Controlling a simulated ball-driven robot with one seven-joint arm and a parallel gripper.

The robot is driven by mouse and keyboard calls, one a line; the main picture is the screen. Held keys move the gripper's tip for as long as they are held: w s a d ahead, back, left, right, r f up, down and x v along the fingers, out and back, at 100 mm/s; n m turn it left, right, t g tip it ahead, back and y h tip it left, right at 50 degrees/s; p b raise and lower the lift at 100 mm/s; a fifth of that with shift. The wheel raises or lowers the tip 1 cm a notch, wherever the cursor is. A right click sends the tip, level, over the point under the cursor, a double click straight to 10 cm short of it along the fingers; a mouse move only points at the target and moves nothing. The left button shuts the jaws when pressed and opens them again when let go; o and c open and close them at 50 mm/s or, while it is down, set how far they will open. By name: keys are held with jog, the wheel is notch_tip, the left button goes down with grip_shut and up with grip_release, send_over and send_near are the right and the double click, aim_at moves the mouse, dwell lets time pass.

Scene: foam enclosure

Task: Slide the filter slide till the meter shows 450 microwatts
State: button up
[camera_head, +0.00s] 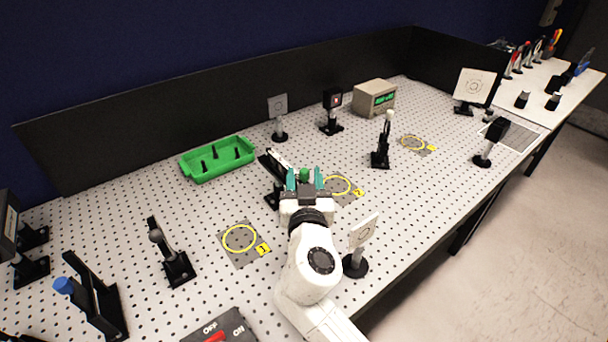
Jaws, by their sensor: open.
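The filter slide (272,164) is a dark rail with a pale strip, on a black mount at the middle of the perforated table. A small green knob (304,174), seemingly part of it, shows between my fingertips. My gripper (305,179) has teal fingers, open, one on each side of the knob; I cannot tell whether they touch it. My gripper and arm hide the slide's right part. The meter (368,98) is a beige box at the back with a lit green display, too small to read.
A green tray (217,172) stands behind left. A card on a post (363,230) stands close right of my arm. Yellow ring marks 1 (239,238) and 2 (337,186) lie on either side. A switch box (219,328) is at the front edge. A black barrier (230,102) runs behind.

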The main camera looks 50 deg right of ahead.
jog(key=b+v, duration=0.2)
jog(key=v, duration=0.7)
jog(key=shift+b, duration=0.3)
jog(key=shift+r, duration=0.1)
